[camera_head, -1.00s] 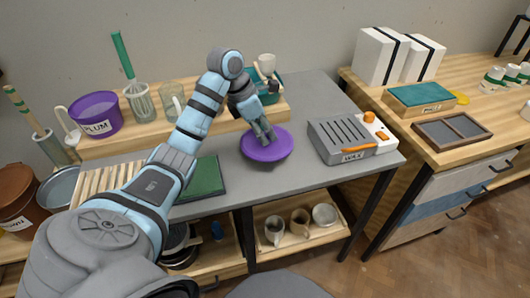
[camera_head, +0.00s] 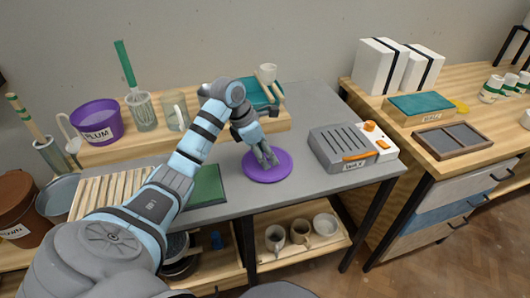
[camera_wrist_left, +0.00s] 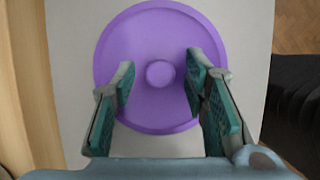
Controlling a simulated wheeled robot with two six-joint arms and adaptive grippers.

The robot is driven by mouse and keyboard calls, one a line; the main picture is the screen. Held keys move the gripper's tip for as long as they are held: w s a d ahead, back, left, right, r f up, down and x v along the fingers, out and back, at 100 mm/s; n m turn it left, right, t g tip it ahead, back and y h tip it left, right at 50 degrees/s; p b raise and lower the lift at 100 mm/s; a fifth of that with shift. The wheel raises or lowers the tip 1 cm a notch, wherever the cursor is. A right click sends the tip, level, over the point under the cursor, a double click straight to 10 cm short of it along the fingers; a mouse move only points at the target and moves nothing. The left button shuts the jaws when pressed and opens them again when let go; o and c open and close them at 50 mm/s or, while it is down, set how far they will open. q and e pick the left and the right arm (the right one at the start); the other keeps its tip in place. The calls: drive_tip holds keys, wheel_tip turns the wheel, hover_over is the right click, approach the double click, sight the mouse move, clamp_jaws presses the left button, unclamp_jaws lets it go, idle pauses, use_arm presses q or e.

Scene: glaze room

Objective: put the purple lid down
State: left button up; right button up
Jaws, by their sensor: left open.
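The purple lid (camera_head: 280,172) lies flat on the grey table (camera_head: 310,192), knob up, between the green mat and the wax box. It also shows in the left wrist view (camera_wrist_left: 160,120), a round disc with its knob in the middle. My left gripper (camera_head: 267,160) points down just over the lid. In the left wrist view my left gripper (camera_wrist_left: 159,80) is open, with one finger on each side of the knob and gaps between. My right gripper is not in view.
The wax box (camera_head: 340,146) with orange parts stands to the right of the lid. A green mat (camera_head: 208,187) lies to the left. A wooden shelf (camera_head: 150,147) behind holds a purple plum bucket (camera_head: 98,122), a whisk pot and mugs. Grey table is clear in front.

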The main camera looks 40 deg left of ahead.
use_arm(q)
drive_tip(key=shift+r, duration=0.2)
drive_tip(key=p+v, duration=0.2)
drive_tip(key=v, duration=1)
drive_tip(key=shift+f, duration=0.1)
